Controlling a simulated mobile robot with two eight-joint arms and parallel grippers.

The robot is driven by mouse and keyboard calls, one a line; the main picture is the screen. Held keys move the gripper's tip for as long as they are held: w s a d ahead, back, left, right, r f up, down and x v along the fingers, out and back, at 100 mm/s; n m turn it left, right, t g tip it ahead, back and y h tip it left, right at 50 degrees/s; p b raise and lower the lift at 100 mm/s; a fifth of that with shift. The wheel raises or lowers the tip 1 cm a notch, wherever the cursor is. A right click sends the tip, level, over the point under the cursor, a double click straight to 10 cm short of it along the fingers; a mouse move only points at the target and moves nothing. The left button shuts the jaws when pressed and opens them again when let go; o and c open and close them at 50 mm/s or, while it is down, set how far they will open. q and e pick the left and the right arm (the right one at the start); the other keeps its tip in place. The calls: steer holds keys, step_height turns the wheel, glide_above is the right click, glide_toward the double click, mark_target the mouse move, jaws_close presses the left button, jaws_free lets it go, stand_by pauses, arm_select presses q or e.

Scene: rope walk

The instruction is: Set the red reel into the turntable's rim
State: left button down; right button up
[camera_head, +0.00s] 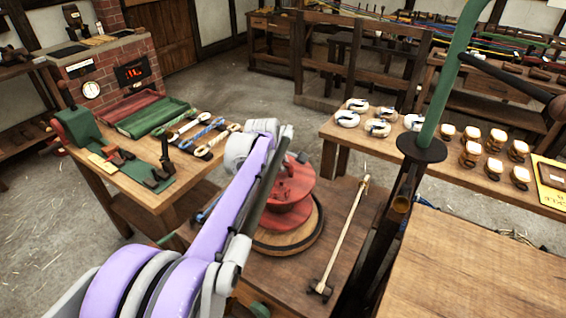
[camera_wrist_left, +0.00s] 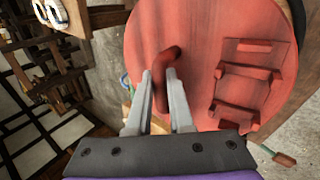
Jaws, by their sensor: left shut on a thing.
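The red reel (camera_head: 290,190) is over the round wooden turntable (camera_head: 313,236), which has a dark rim and stands on a low wooden bench. I cannot tell whether the reel rests in the rim or is just above it. My left gripper (camera_wrist_left: 159,80) is shut on the reel's curved red handle (camera_wrist_left: 168,57). In the left wrist view the reel's flat red face (camera_wrist_left: 200,40) fills much of the picture. In the head view my left arm hides the reel's left side and much of the turntable. My right gripper is not in view.
A wooden rod with a dark crosspiece (camera_head: 345,235) lies right of the turntable. A green post (camera_head: 440,95) stands further right. The left bench (camera_head: 185,188) carries trays and rope hanks. The right bench (camera_head: 390,145) holds several rope coils and spools.

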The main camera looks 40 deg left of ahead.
mark_target(283, 174)
arm_select(q)
steer(key=shift+f+b, duration=0.95)
steer(key=shift+f, duration=1.15)
steer(key=c, duration=0.7)
jaws_free()
steer(key=shift+c, duration=0.2)
steer(key=shift+r, duration=0.1)
steer(key=shift+r+p, duration=2.55)
steer(key=shift+r, duration=0.95)
